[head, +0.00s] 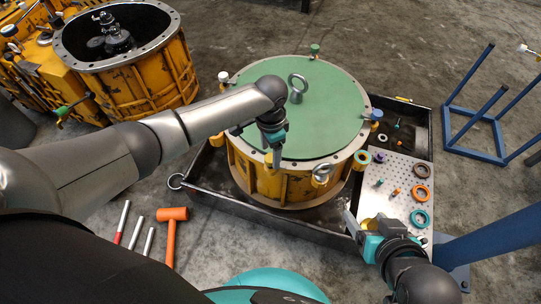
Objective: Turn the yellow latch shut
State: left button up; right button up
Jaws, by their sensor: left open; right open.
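The yellow drum-shaped housing (275,185) stands upright in a dark tray, with a green round lid (335,100) on top. Small fittings with coloured ends sit around its rim. My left gripper (275,158) is open, pointing down over the lid's front edge, apart from both fittings. My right gripper (354,223) is open over the tray's front right, below the right fitting.
A ring bolt (297,88) stands up from the lid. A perforated plate (398,172) with coloured rings lies at the tray's right. An orange mallet (171,230) lies on the floor. A blue frame (475,115) stands at right, an open yellow housing (150,75) at upper left.

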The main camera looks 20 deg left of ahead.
pick_arm(q)
jog(key=shift+f+b, duration=0.35)
jog(key=shift+f, duration=0.55)
pick_arm(e)
jog(key=shift+w+a+t+y, duration=0.3)
jog(key=shift+w+a+t, duration=0.15)
jog(key=shift+a, duration=0.2)
jog(key=shift+w+a+t+y, duration=0.3)
jog(key=shift+a+t, duration=0.15)
jog(key=shift+a, duration=0.15)
jog(key=shift+r, duration=0.1)
pick_arm(q)
grip_shut()
